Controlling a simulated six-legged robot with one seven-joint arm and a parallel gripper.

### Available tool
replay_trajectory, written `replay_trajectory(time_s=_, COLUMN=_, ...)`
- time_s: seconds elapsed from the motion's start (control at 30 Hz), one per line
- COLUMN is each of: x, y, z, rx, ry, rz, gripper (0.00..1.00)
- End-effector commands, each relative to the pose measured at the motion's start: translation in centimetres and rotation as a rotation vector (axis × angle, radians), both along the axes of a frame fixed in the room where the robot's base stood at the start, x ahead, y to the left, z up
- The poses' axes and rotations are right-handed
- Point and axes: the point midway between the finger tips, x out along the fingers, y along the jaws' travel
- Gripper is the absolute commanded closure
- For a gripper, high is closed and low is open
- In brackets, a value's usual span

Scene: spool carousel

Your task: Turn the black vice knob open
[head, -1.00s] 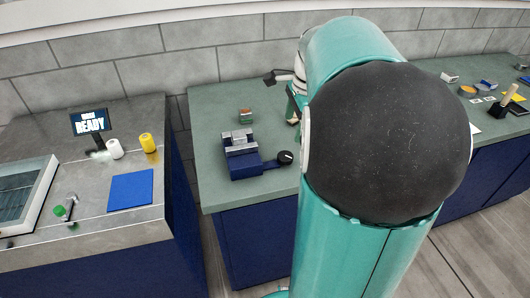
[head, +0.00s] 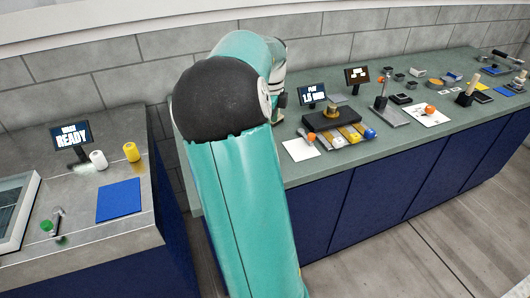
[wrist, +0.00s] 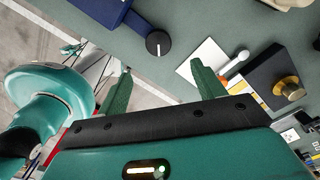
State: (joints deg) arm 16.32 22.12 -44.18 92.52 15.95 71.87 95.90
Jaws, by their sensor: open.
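The black vice knob (wrist: 158,43) shows in the wrist view as a round dial with a white pointer line. It sits at the end of a dark blue arm of the vice (wrist: 108,10), which is cut off by the top edge. My gripper (wrist: 161,67) is open and empty. Its two green fingers are spread wide, and in the picture the knob lies between and just beyond their tips, with no contact visible. In the head view my arm hides the vice and knob, and the fingers cannot be made out.
A white sheet (head: 301,149) and a black stand (head: 333,117) with a brass-coloured knob and coloured strips are right of my arm. Two display screens stand behind them. Several small objects fill the bench farther right. A blue mat (head: 120,200) lies on the left bench.

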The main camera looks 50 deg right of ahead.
Motion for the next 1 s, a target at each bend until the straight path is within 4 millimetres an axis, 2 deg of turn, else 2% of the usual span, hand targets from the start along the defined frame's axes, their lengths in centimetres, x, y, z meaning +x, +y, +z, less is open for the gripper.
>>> replay_trajectory(time_s=0.3, x=0.1, y=0.2, z=-6.4, rx=0.003, ry=0.002, rz=0.003, gripper=0.32)
replay_trajectory(time_s=0.5, x=0.2, y=0.4, z=-9.9, rx=0.004, ry=0.001, rz=0.005, gripper=0.32)
replay_trajectory(time_s=0.7, x=0.3, y=0.6, z=-11.6, rx=0.002, ry=0.001, rz=0.008, gripper=0.32)
replay_trajectory(time_s=0.97, x=0.4, y=0.6, z=-11.7, rx=0.001, ry=-0.001, rz=0.009, gripper=0.32)
replay_trajectory(time_s=1.0, x=0.4, y=0.6, z=-11.7, rx=0.001, ry=-0.001, rz=0.009, gripper=0.36)
